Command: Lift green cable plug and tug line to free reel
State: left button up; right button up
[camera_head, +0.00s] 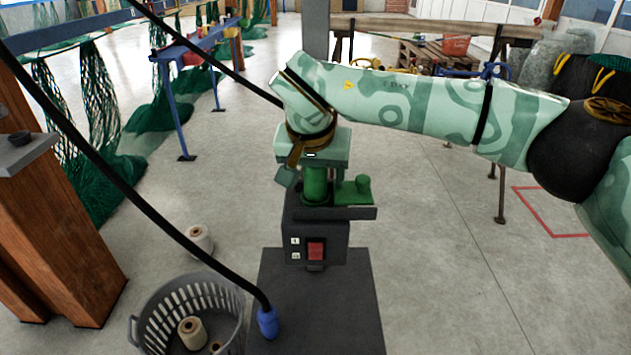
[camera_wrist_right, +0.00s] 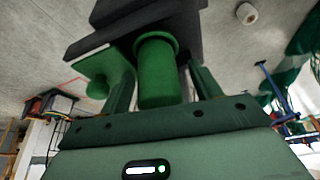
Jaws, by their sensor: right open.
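The green plug (camera_head: 315,187), an upright green cylinder, stands on top of a dark pedestal (camera_head: 332,214). Beside it on the right is a flat green piece with a round knob (camera_head: 362,188). My right gripper (camera_head: 312,176) is over the green plug, pointing down, partly hiding its top. In the right wrist view the green plug (camera_wrist_right: 158,75) stands between the open fingers of the right gripper (camera_wrist_right: 163,88). The knobbed green piece (camera_wrist_right: 103,72) lies outside the fingers. Whether the fingers touch the plug, I cannot tell. My left gripper is not in view.
A black cable with a blue end (camera_head: 268,322) hangs across the left side to the dark base. A red switch (camera_head: 316,249) is on the pedestal's front. A grey basket (camera_head: 222,292) with spools stands at the lower left. Wooden post (camera_head: 60,230) at left.

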jog(key=shift+s+r, duration=0.1)
jog(key=shift+r, duration=0.05)
jog(key=c, duration=1.4)
jog(key=shift+o, duration=0.2)
